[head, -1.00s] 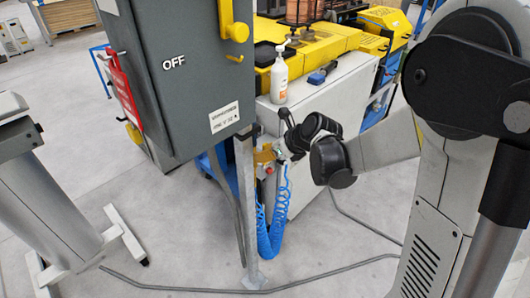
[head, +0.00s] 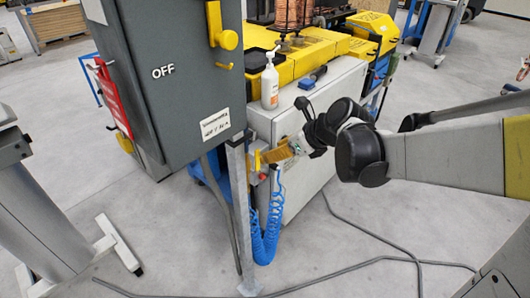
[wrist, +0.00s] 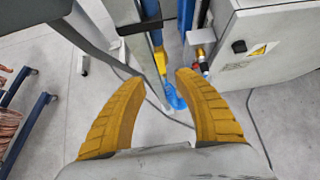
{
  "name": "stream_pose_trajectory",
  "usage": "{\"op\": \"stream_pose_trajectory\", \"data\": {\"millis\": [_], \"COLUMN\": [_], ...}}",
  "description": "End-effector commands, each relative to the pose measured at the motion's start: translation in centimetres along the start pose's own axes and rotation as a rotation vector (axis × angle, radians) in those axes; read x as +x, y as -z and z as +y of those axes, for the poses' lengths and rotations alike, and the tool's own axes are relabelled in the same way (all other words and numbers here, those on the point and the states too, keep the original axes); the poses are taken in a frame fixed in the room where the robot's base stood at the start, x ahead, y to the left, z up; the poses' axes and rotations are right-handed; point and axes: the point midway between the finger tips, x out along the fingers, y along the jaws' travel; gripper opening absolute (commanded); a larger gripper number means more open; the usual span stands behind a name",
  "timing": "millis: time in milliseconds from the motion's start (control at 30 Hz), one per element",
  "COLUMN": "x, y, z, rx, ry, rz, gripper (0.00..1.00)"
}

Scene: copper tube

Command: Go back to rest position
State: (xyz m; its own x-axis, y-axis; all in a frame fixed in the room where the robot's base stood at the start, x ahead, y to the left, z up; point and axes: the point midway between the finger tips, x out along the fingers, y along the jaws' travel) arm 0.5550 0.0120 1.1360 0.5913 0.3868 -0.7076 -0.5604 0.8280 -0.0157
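My gripper (head: 266,158) is in front of the white cabinet, just right of the grey post under the OFF box. In the wrist view, its two yellow ribbed fingers (wrist: 158,112) are spread wide with nothing between them. Beyond the fingertips are the blue coiled hose (wrist: 174,97) and the post. My arm reaches in from the right side of the head view. Its base end is outside the frame.
The grey OFF box (head: 165,110) on its post (head: 239,215) stands close left of the gripper. The white cabinet (head: 340,92) bears a white bottle (head: 270,85). A blue coiled hose (head: 267,238) hangs below the gripper. A cable (head: 345,268) crosses the open floor.

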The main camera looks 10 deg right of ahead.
Motion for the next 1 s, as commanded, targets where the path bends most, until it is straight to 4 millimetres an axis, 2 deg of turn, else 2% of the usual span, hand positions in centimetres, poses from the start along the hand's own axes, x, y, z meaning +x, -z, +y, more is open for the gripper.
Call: {"op": "stream_pose_trajectory", "data": {"millis": [133, 467, 567, 633, 767, 833, 900, 967, 1000], "x": [-1.2, -1.4, -1.6, -2.0, -4.9, -7.5, -10.5, -13.1, -14.7], "y": [0.0, 0.0, -1.1, -3.3, -9.5, -12.4, -14.2, -14.5, -13.9], "z": [0.0, 0.0, 0.2, 0.6, 0.7, 0.1, -1.1, -2.6, -3.6], "rx": [0.001, 0.001, 0.032, 0.101, 0.362, 0.560, 0.798, 1.043, 1.218], "ry": [0.000, 0.000, 0.004, 0.014, 0.029, 0.031, 0.022, 0.010, 0.000], "rz": [0.001, -0.001, -0.046, -0.137, -0.421, -0.593, -0.762, -0.903, -0.987], "gripper": [0.38, 0.38, 0.38, 0.38, 0.38, 0.38, 0.38, 0.38, 0.38]}}
